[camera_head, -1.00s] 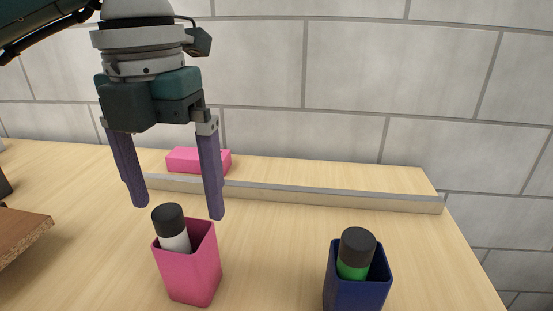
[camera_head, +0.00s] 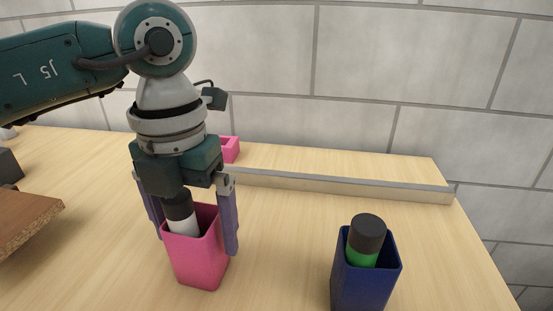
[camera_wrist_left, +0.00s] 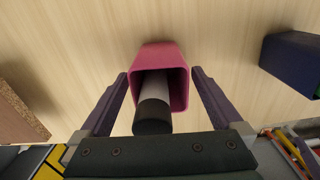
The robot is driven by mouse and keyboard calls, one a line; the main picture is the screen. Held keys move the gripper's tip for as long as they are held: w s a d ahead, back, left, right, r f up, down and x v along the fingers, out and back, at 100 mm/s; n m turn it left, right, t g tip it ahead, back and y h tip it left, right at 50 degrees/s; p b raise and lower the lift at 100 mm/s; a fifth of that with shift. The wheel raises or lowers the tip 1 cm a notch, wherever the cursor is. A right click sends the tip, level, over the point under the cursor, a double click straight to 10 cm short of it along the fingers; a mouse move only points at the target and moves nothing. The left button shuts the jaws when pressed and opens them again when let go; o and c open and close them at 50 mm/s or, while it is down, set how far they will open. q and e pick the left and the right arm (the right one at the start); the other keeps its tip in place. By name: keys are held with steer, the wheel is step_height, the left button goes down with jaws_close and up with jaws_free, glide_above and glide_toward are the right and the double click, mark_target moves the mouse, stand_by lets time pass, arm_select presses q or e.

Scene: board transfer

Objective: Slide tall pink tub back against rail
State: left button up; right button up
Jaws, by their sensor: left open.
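The tall pink tub (camera_head: 201,262) stands upright on the wooden table, with a white bottle with a black cap (camera_head: 183,222) inside it. My left gripper (camera_head: 193,240) is open, its two purple fingers on either side of the tub's upper part. In the left wrist view the tub (camera_wrist_left: 160,56) lies between the spread fingers (camera_wrist_left: 160,98), with gaps showing at both sides. The grey-topped rail (camera_head: 340,185) runs along the table behind the tub, apart from it. My arm hides part of the rail. My right gripper is not in view.
A dark blue tub (camera_head: 362,285) with a green, black-capped bottle (camera_head: 366,240) stands to the right. A brown board (camera_head: 25,220) is at the left. The table between the pink tub and rail looks clear.

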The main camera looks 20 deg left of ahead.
arm_select(q)
steer(key=shift+f, duration=1)
steer(key=c, duration=1.3)
